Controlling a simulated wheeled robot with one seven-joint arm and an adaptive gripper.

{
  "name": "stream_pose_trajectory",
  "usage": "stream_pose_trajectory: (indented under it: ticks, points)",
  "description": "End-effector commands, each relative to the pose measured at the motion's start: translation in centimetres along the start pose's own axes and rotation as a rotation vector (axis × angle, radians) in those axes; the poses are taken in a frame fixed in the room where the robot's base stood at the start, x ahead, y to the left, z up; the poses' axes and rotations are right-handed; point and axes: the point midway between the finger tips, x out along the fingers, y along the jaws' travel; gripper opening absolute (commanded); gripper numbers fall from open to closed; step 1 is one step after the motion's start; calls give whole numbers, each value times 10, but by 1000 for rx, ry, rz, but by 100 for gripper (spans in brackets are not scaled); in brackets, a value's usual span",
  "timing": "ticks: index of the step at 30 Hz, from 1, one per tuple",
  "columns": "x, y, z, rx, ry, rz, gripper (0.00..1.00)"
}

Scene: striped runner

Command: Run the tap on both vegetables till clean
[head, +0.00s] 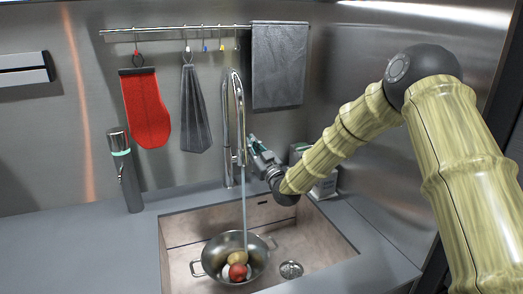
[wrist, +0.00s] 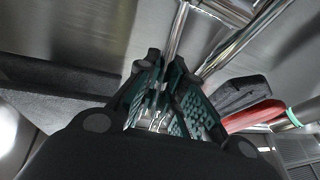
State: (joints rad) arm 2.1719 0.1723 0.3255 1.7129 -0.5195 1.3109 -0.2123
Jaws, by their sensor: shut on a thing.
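The chrome tap (head: 233,120) stands behind the sink, and a stream of water (head: 244,205) falls from its spout into a metal colander (head: 209,258) in the basin. In the colander lie a yellowish-brown vegetable (head: 238,258) and a red one (head: 238,272), close together under the stream. My gripper (head: 253,146) is beside the tap on its right, shut on what appears to be the tap's lever. In the wrist view a thin chrome rod (wrist: 177,32) runs down to the teal fingers of my gripper (wrist: 166,80). The grasp itself is partly hidden.
The sink (head: 330,246) has a drain (head: 291,269) right of the colander. A steel bottle-like dispenser (head: 126,170) stands on the left counter. A red mitt (head: 146,108), grey cloths and hooks hang from the wall rail (head: 165,31). Small boxes stand behind my forearm. The left counter is mostly clear.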

Motion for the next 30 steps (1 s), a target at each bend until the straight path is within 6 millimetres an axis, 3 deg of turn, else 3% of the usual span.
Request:
stream_pose_trajectory:
  ticks: [10, 11, 14, 25, 30]
  points:
    - [1, -2, 0, 0, 4, -2, 0]
    - [1, -2, 0, 0, 4, -2, 14]
    - [1, -2, 0, 0, 4, -2, 32]
    - [-1, -2, 0, 1, 3, -3, 33]
    - [-17, -2, 1, 1, 2, -2, 33]
